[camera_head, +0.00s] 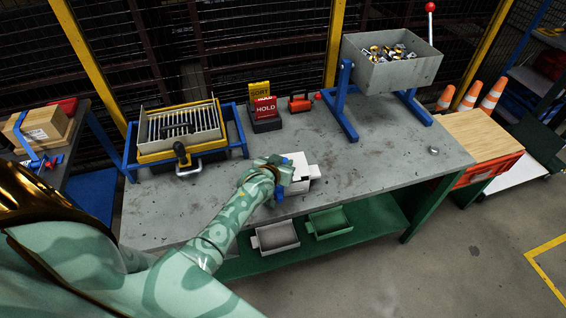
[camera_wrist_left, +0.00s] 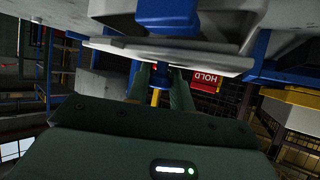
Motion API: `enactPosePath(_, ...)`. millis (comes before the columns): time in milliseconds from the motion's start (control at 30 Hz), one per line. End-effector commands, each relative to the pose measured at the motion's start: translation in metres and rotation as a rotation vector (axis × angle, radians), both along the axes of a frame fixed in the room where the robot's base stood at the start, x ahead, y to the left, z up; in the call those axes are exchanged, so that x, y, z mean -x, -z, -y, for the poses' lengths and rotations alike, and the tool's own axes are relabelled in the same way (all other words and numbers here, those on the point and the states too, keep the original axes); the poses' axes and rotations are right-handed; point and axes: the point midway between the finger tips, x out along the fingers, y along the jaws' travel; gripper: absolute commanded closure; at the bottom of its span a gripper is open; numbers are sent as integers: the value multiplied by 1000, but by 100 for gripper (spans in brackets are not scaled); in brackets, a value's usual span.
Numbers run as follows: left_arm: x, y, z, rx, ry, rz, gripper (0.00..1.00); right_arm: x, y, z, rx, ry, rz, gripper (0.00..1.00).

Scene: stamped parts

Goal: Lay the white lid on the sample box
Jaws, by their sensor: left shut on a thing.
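The white lid (camera_head: 299,160) shows just past my left gripper (camera_head: 283,174) over the middle of the bench. In the left wrist view, the lid (camera_wrist_left: 215,60) is a thin pale plate seen nearly edge-on, at the tips of my left fingers (camera_wrist_left: 163,80). The gripper is shut on it. The sample box (camera_head: 314,172) is a pale box with a side tab, mostly hidden by lid and hand. In the wrist view a grey body (camera_wrist_left: 225,20) with a blue piece (camera_wrist_left: 168,15) lies past the plate. I cannot tell whether lid and box touch. My right gripper is not in view.
A rack (camera_head: 182,125) in a blue frame stands left on the bench (camera_head: 370,160). Red HOLD and yellow SORT signs (camera_head: 264,107) stand behind the hand. A grey bin of parts (camera_head: 395,72) is back right. Two trays (camera_head: 276,236) sit below. The bench's right is mostly clear.

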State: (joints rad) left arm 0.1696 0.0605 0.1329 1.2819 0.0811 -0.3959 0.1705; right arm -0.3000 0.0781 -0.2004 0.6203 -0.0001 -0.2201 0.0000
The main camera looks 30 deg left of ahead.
Motion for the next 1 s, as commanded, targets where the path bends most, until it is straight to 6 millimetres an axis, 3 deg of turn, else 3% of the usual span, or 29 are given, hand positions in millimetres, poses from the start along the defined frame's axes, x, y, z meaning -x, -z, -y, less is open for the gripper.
enactPosePath(267, 0, -1, 0, -1, 5, 0, 100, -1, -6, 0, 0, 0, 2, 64)
enactPosePath(1000, 0, 11, 0, -1, 5, 0, 100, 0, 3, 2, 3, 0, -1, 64)
